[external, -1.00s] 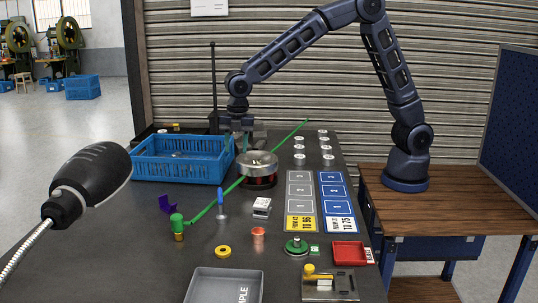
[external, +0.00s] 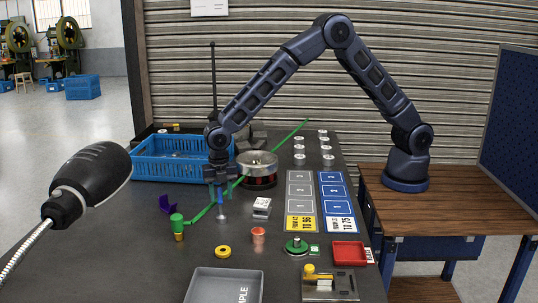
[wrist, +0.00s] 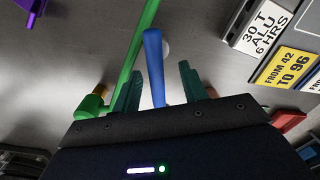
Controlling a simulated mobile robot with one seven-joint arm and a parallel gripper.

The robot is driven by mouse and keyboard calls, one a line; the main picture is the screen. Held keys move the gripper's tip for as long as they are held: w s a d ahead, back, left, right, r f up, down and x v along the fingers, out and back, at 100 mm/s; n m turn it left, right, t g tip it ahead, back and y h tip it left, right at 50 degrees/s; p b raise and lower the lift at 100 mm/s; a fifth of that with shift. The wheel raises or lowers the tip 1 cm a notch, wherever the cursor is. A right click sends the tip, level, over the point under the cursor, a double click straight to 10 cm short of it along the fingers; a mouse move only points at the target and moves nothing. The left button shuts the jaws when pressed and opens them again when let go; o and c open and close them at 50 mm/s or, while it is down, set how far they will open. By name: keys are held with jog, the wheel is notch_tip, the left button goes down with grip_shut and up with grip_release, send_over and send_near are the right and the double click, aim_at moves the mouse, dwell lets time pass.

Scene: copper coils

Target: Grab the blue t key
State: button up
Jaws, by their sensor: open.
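The blue t key (external: 221,211) stands upright on the dark table, its foot on a small pale round base. In the wrist view its blue bar (wrist: 153,55) shows between the two teal fingers. My gripper (external: 220,195) points down over the key, with its fingers on either side of the upper part. In the wrist view the gripper (wrist: 160,85) is open, and a gap shows between the key and the right finger. The top of the key is hidden by the gripper in the external view.
A long green rod (external: 202,213) with a green head (external: 177,220) passes close to the gripper's left. A blue crate (external: 165,170) stands behind left, a round metal drum (external: 257,163) behind right. A purple bracket (external: 167,204) and small white block (external: 262,205) are nearby.

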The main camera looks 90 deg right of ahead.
aim_at(221, 214)
jog(key=shift+w+d+f, duration=0.1)
jog(key=shift+f, duration=1.35)
jog(key=shift+w+f, duration=0.1)
jog(key=shift+f, duration=1.3)
grip_shut()
